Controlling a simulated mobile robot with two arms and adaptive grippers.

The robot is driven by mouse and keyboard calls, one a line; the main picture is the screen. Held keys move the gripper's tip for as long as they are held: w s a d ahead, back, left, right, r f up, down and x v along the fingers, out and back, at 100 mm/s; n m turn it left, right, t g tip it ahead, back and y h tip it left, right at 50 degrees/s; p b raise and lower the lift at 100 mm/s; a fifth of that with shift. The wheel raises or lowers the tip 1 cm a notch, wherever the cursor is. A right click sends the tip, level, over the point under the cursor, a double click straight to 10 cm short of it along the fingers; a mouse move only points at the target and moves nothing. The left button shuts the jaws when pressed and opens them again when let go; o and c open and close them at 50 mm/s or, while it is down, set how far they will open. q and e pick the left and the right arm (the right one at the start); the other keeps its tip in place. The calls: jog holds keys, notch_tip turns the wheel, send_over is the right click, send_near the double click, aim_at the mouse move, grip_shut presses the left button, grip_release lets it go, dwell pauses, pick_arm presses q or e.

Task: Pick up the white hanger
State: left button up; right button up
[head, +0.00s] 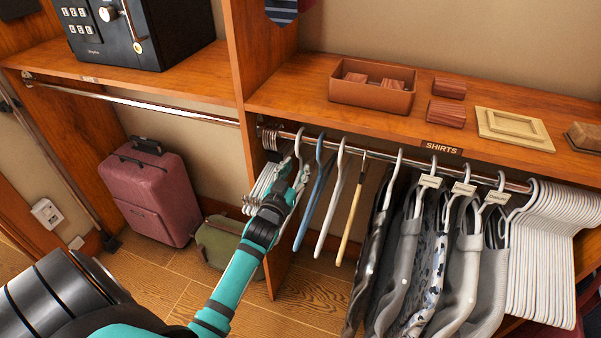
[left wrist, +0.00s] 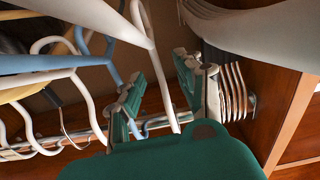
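A white hanger (head: 298,146) hangs by its hook on the metal rail in the head view, just at my left gripper (head: 291,181). In the left wrist view my left gripper (left wrist: 158,88) has its two green-grey fingers apart, and a white hanger's upright part (left wrist: 162,82) passes between or just beyond them. I cannot tell if either finger touches it. Another white hanger (head: 330,202) hangs farther right, past a blue hanger (head: 312,192). My right gripper is in neither view.
A wooden hanger (head: 352,211), several shirts (head: 405,260) and a dense row of white hangers (head: 545,255) hang to the right. A bundle of hangers (head: 262,186) is left of the gripper, beside the wooden divider (head: 240,60). A pink suitcase (head: 150,195) and a green bag (head: 217,243) stand on the floor.

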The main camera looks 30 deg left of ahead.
aim_at(300, 164)
pick_arm(q)
jog(key=x, duration=0.3)
jog(key=shift+w, duration=0.3)
jog(key=shift+s, duration=0.1)
jog(key=shift+c, duration=0.2)
grip_shut()
jog(key=shift+d, duration=0.1)
